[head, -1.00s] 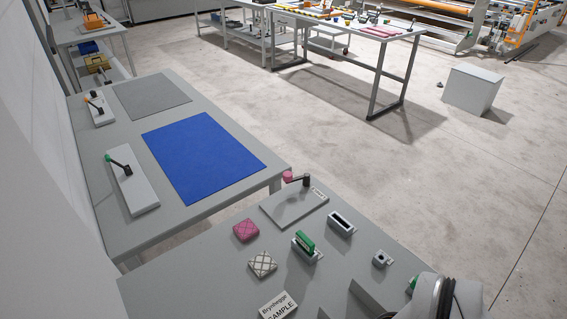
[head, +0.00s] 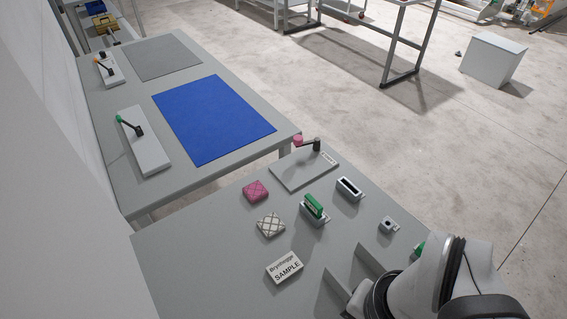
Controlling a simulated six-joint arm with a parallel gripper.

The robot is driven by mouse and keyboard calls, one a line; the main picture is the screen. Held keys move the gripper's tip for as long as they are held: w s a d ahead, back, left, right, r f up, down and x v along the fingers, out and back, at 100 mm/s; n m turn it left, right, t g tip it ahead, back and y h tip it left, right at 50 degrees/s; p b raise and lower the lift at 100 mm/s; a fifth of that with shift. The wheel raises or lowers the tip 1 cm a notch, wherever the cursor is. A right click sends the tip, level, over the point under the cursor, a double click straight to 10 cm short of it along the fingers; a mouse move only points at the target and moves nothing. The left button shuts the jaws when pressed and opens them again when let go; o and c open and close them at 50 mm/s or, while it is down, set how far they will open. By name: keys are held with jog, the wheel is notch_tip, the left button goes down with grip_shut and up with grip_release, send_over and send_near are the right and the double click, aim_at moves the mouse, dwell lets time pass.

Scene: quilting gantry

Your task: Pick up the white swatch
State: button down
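The white swatch (head: 271,224), a small quilted square pad with a dark lattice pattern, lies flat on the near grey table (head: 190,250). A pink quilted swatch (head: 255,191) lies just behind it, apart from it. My arm shows at the bottom right corner, well to the right of the white swatch. My gripper is outside the picture, so its fingers cannot be seen.
A sample sign (head: 284,267) is in front of the white swatch. A green block in a grey holder (head: 313,212) stands to its right, with an empty slotted holder (head: 348,189) beyond. A plate with a pink-knobbed lever (head: 303,171) is behind. The table's left part is clear.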

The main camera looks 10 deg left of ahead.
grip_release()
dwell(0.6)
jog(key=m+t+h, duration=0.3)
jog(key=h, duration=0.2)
send_over(270, 224)
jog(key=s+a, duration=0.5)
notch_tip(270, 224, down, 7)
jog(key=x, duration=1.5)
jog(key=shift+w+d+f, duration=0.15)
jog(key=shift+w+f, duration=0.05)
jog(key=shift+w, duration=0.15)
